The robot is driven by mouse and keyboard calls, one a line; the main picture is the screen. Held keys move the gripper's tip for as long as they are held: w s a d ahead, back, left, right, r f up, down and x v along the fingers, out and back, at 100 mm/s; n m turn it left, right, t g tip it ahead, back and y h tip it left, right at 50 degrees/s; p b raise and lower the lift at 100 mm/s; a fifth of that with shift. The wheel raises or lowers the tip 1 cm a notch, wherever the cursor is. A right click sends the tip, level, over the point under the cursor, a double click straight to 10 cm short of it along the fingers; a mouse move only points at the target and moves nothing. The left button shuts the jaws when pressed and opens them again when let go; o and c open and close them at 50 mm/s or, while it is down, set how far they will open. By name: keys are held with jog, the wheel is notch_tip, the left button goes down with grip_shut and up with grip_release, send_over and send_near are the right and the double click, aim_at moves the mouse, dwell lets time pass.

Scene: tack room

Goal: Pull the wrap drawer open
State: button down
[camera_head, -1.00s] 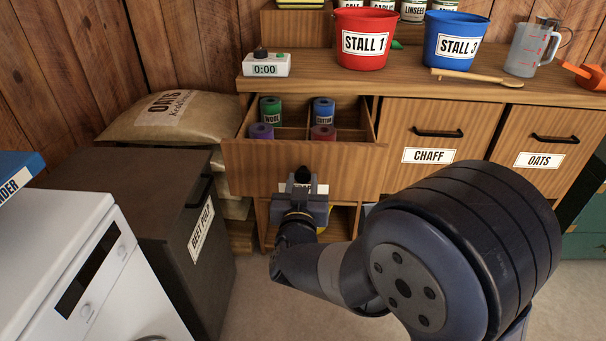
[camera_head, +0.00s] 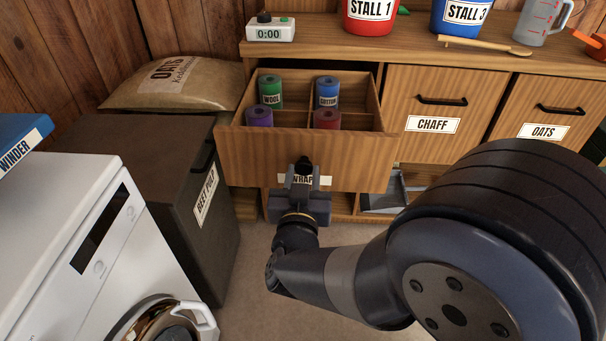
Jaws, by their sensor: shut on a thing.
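The wrap drawer (camera_head: 255,160) is pulled well out of the wooden cabinet, with its inside showing. Its front carries a white label reading WRAP, partly hidden by my gripper. Inside, in separate compartments, stand a green roll (camera_head: 270,92), a blue roll (camera_head: 327,93), a purple roll (camera_head: 259,117) and a red roll (camera_head: 327,119). My gripper (camera_head: 303,168) is at the middle of the drawer front, shut on the drawer's handle, which it mostly hides.
The chaff drawer (camera_head: 398,110) and oats drawer (camera_head: 505,120) are closed at the right. A dark beet pulp bin (camera_head: 150,170) and a white washer (camera_head: 60,230) stand at the left. A grey tray (camera_head: 385,195) shows below. Buckets and a timer (camera_head: 270,33) sit on the counter.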

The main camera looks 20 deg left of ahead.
jog(key=c, duration=1)
grip_release()
jog(key=p+v, duration=0.2)
jog(key=v, duration=0.8)
jog(key=shift+s, duration=0.4)
jog(key=shift+b+x, duration=1)
jog(key=shift+x, duration=4.6)
jog(key=shift+d, duration=0.1)
